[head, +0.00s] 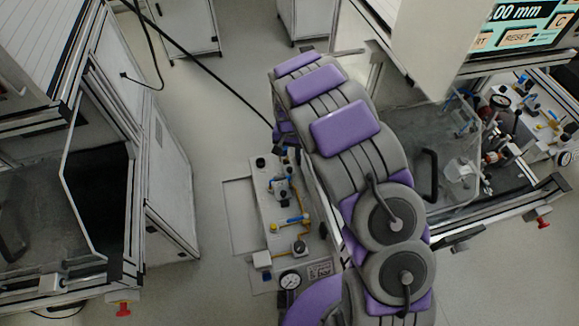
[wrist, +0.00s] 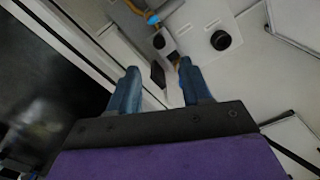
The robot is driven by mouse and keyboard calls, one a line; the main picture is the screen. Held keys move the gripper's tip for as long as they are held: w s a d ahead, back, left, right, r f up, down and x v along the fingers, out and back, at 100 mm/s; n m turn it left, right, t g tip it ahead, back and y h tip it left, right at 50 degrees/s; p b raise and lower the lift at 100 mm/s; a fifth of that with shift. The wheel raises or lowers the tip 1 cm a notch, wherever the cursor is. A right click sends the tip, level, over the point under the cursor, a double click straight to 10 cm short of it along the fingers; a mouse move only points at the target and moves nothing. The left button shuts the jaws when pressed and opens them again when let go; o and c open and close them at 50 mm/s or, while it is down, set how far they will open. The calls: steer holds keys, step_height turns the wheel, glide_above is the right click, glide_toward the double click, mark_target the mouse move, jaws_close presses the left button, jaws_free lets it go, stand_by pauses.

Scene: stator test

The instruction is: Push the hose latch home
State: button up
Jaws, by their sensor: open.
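A pale panel (head: 268,228) with fittings stands left of my arm in the head view. It also shows in the wrist view (wrist: 198,22), with a grey fitting (wrist: 164,43) and a black lever-like piece (wrist: 158,74) beside it. I cannot tell for sure which part is the hose latch. An orange hose (wrist: 148,6) with a blue collar (wrist: 152,19) lies beyond the fitting. My gripper (wrist: 159,67) is open, its two blue fingers apart. The black piece appears between the fingertips; contact cannot be told. In the head view my arm largely hides the gripper.
A round black knob (wrist: 220,40) sits right of the fitting. A pressure gauge (head: 290,280) is at the panel's near end. A framed bench with valves (head: 495,150) stands right, a framed cabinet (head: 150,150) left.

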mark_target(289, 168)
step_height(289, 168, down, 9)
steer(key=shift+f+b, duration=0.1)
steer(key=shift+b, duration=0.6)
steer(key=shift+c, duration=0.2)
jaws_close()
